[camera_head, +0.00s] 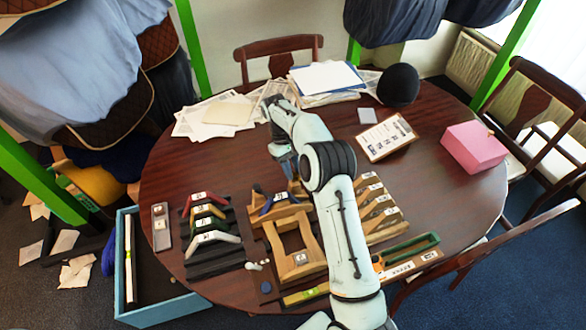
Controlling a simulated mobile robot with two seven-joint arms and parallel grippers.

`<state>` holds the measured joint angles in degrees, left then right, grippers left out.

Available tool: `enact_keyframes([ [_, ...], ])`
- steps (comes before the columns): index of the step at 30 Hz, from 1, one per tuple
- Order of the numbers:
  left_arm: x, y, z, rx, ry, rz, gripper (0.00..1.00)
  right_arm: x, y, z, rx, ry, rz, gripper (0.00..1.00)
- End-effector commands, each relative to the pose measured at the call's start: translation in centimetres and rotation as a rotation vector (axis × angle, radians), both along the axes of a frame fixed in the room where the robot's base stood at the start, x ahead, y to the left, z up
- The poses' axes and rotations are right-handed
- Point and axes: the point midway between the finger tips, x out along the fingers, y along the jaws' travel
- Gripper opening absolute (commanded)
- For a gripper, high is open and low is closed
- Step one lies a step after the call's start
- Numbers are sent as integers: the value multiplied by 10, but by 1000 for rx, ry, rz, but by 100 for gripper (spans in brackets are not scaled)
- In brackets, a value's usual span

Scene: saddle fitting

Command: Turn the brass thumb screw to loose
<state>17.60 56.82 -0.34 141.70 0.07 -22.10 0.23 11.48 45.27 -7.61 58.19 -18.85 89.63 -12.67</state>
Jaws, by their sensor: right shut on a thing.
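My right arm reaches up from the bottom of the head view across the table. My right gripper (290,168) points down just behind a wooden stand (283,212) that carries a blue arched piece (265,203). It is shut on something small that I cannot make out. The brass thumb screw cannot be picked out; the gripper and arm hide that area. A light wooden frame (270,238) with a numbered label stands in front of the stand. My left gripper is not in view.
A dark rack (228,256) of coloured arched pieces stands left, with slotted wooden blocks (385,222) right of my arm. A pink box (472,148), a black ball-like object (398,85), a labelled board (388,138) and papers (215,117) lie farther back. The table's left middle is clear.

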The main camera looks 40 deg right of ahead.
Motion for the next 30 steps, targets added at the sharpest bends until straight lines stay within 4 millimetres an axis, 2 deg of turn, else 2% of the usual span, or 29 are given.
enact_keyframes([
  [2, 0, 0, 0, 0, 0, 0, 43, 1, 0, 1, -1, -4, 0, 0],
  [3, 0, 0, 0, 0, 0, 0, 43, 1, 0, 1, -1, -4, 0, 30],
  [5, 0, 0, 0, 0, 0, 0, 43, 1, 0, 1, -1, -3, 0, 50],
  [6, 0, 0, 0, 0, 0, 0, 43, 1, 0, 1, -1, -3, 0, 52],
  [17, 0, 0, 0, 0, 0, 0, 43, 2, 0, 5, 0, -1, -1, 52],
  [27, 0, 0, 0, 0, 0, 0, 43, 21, 1, 49, -2, -5, 1, 52],
  [30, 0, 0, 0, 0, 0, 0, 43, 25, 0, 57, -3, -3, -1, 52],
])
